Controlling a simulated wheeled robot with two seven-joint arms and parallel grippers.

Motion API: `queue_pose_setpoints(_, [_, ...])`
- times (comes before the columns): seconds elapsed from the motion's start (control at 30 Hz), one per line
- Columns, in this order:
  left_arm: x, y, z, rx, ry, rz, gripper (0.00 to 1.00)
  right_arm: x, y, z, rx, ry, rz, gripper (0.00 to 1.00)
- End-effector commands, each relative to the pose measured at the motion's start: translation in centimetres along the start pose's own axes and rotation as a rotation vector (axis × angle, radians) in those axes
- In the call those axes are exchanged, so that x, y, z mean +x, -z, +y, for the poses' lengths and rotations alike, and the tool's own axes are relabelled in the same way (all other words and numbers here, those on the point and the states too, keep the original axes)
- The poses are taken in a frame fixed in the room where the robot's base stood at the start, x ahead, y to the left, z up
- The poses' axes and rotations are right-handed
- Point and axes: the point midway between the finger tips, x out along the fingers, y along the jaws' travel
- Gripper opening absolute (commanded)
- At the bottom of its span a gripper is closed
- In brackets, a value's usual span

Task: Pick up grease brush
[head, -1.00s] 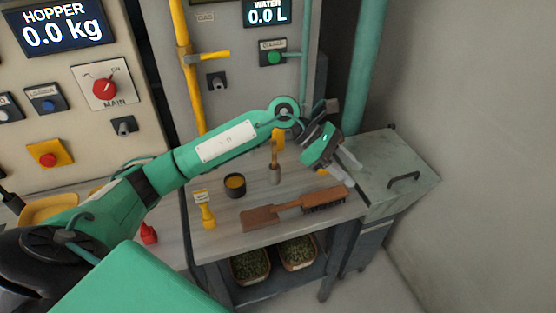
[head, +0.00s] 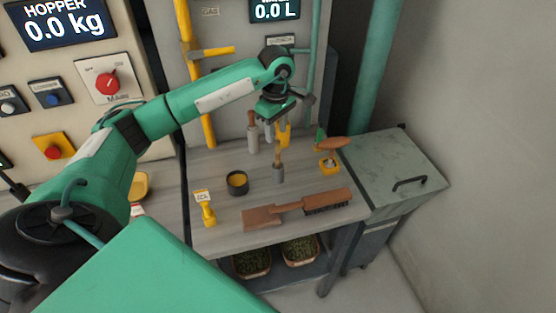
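A small brush with an upright wooden handle (head: 278,156) stands in a grey holder (head: 278,175) on the workbench; it looks like the grease brush. A dark pot with yellow-brown contents (head: 237,183) stands to its left. My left gripper (head: 278,138) points down above and behind the small brush, apart from it. Its fingers look spread and empty. A yellow object (head: 285,133) shows partly behind the fingers. My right gripper is not in view.
A grey cylinder with a wooden handle (head: 252,136) stands close left of the gripper. A long wooden brush with dark bristles (head: 327,203) lies along the bench front. A yellow tagged item (head: 206,208) stands front left. A yellow holder with a wooden-handled tool (head: 330,161) stands right.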

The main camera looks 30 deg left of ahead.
Motion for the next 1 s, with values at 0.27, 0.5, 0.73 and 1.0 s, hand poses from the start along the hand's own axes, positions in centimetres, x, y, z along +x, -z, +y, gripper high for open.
queue_pose_setpoints(0.27, [2.3, -0.1, 0.0, 0.001, 0.000, -0.002, 0.40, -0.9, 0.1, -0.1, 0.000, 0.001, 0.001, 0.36])
queue_pose_setpoints(0.5, [4.5, -0.7, -0.2, 0.001, 0.003, -0.003, 0.40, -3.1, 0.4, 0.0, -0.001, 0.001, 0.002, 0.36])
queue_pose_setpoints(0.73, [7.1, -0.7, -0.2, 0.000, 0.000, -0.002, 0.40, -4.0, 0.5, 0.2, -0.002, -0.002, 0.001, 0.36])
queue_pose_setpoints(1.0, [7.4, -0.7, -0.2, 0.001, -0.002, -0.001, 0.36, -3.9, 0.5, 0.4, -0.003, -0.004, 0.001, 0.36])
